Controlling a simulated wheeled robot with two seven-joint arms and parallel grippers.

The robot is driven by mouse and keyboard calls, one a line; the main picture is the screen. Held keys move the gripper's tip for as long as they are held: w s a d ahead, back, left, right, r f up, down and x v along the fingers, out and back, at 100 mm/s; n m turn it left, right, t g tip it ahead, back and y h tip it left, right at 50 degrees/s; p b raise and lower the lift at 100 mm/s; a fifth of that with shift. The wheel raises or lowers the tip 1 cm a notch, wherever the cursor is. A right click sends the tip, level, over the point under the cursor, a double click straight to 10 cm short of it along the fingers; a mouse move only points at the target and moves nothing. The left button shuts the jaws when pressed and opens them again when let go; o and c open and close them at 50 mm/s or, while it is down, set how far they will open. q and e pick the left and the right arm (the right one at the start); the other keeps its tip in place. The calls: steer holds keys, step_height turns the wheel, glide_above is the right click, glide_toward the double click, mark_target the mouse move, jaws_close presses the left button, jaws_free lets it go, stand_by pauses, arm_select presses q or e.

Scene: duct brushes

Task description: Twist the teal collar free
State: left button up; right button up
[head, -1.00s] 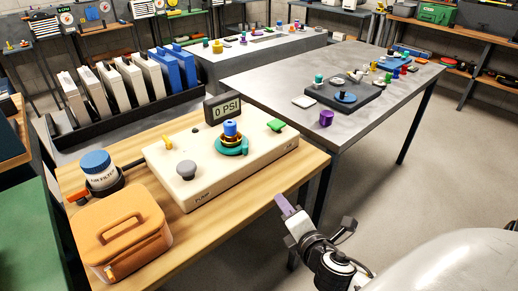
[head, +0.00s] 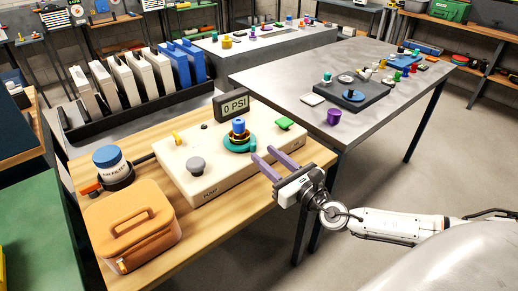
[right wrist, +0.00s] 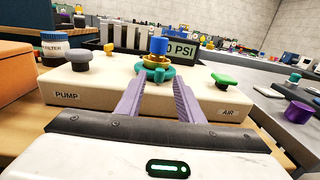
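The teal collar (head: 238,144) sits on top of the cream pump box (head: 205,178), around the base of a brass fitting with a blue cap (head: 239,126). In the right wrist view the teal collar (right wrist: 156,75) is straight ahead, beyond my fingertips. My right gripper (head: 266,154) is open and empty at the front right of the box, its two purple fingers pointing at the collar with a gap between. In the right wrist view the open fingers (right wrist: 157,88) frame the collar without touching it, as far as I can see. My left gripper is not in view.
The box carries a grey knob (head: 197,165), a green handle (head: 284,123) and a yellow lever (head: 177,137). A display (head: 232,107) reading 0 PSI stands behind. An orange case (head: 130,226) and a blue-lidded filter (head: 107,158) are left. Bare wood lies in front of the box.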

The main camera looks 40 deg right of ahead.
mark_target(255, 147)
steer(key=shift+w, duration=2)
steer(key=shift+c, duration=0.4)
jaws_close()
